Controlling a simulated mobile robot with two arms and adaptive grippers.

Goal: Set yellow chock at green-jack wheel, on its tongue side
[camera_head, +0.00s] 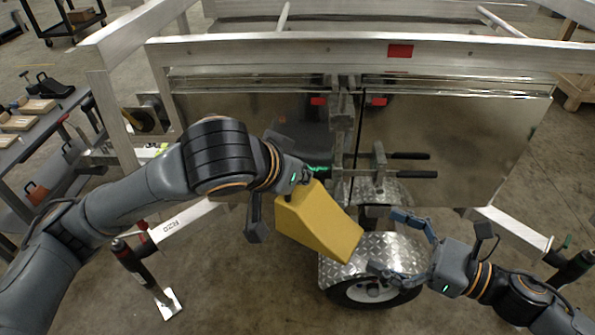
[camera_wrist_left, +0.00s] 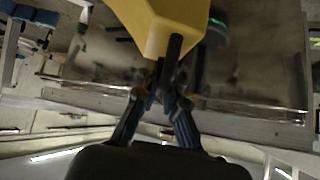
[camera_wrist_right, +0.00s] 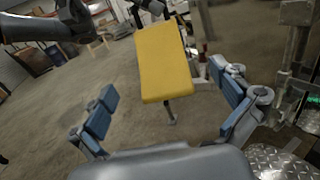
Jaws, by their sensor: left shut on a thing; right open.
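The yellow chock (camera_head: 322,222) is a wedge hanging in the air in front of the trailer. My left gripper (camera_head: 292,190) is shut on its upper end. The left wrist view shows the chock (camera_wrist_left: 160,25) at the fingers (camera_wrist_left: 163,85). My right gripper (camera_head: 402,246) is open and empty, just right of the chock. In the right wrist view the chock (camera_wrist_right: 163,62) shows beyond and between the spread fingers. A wheel (camera_head: 372,291) sits low under a diamond-plate fender (camera_head: 345,268), partly hidden by the right gripper. A jack with a green part (camera_head: 573,263) stands at the right.
A red-marked jack (camera_head: 135,265) stands on the floor at the left. The trailer's aluminium frame (camera_head: 330,45) and shiny panel (camera_head: 450,135) rise behind the grippers. A bench with wooden blocks (camera_head: 38,106) is at the far left. Floor between the left jack and the wheel is clear.

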